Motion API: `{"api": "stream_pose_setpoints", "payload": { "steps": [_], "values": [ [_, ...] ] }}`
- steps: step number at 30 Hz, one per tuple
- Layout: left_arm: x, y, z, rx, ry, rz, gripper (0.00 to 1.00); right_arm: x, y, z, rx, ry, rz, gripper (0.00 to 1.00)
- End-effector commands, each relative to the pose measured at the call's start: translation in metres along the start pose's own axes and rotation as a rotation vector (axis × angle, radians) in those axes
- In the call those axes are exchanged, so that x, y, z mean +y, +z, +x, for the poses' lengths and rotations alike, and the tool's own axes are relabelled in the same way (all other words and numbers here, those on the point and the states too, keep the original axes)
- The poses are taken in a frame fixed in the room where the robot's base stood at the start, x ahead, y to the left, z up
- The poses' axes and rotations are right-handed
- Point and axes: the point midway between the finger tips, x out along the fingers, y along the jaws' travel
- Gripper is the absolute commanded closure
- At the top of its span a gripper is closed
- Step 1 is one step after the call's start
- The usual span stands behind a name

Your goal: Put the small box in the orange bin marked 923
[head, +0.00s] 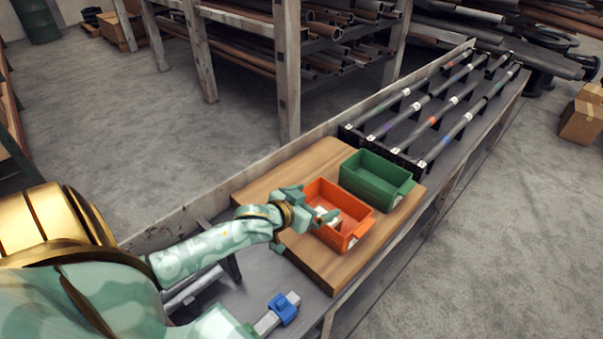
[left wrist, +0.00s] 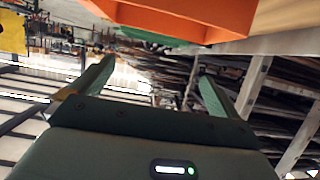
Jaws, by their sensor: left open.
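The orange bin (head: 341,199) stands on a wooden board on the bench. A pale tag (head: 352,242) on its near end is too small to read. My left gripper (head: 309,204) is over the bin's left side, with its fingers apart. A small pale and brown shape (head: 333,229) shows inside the bin, partly behind a finger; it may be the small box, but I cannot tell for sure. In the left wrist view, the open fingers (left wrist: 153,78) have nothing between them, and the orange bin (left wrist: 185,14) fills the top edge. My right gripper is not identifiable.
A green bin (head: 374,181) stands just behind the orange one on the board (head: 277,181). Several pipes (head: 436,111) lie in a black rack farther along. A blue clamp-like piece (head: 284,309) is at the bottom. The board's front right is clear.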

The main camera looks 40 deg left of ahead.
Motion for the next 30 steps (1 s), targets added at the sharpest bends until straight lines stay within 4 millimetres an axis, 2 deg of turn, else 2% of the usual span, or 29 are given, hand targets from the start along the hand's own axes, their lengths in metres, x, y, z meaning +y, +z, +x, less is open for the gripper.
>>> {"api": "stream_pose_setpoints", "payload": {
  "steps": [1, 3, 9, 30],
  "values": [
    [0.001, -0.002, -0.013, -0.001, 0.001, 0.000, 0.00, 0.001, -0.001, -0.006, 0.002, 0.001, 0.000, 0.64],
    [0.001, -0.001, -0.026, -0.002, 0.001, 0.000, 0.00, 0.001, -0.002, -0.009, 0.004, 0.001, 0.000, 0.64],
    [0.000, -0.001, -0.045, 0.000, 0.000, 0.000, 0.00, 0.001, -0.003, -0.012, 0.005, 0.002, 0.000, 0.64],
    [0.000, 0.001, -0.047, 0.000, 0.000, -0.001, 0.00, -0.002, -0.006, -0.011, 0.009, -0.002, 0.003, 0.64]
  ]
}}
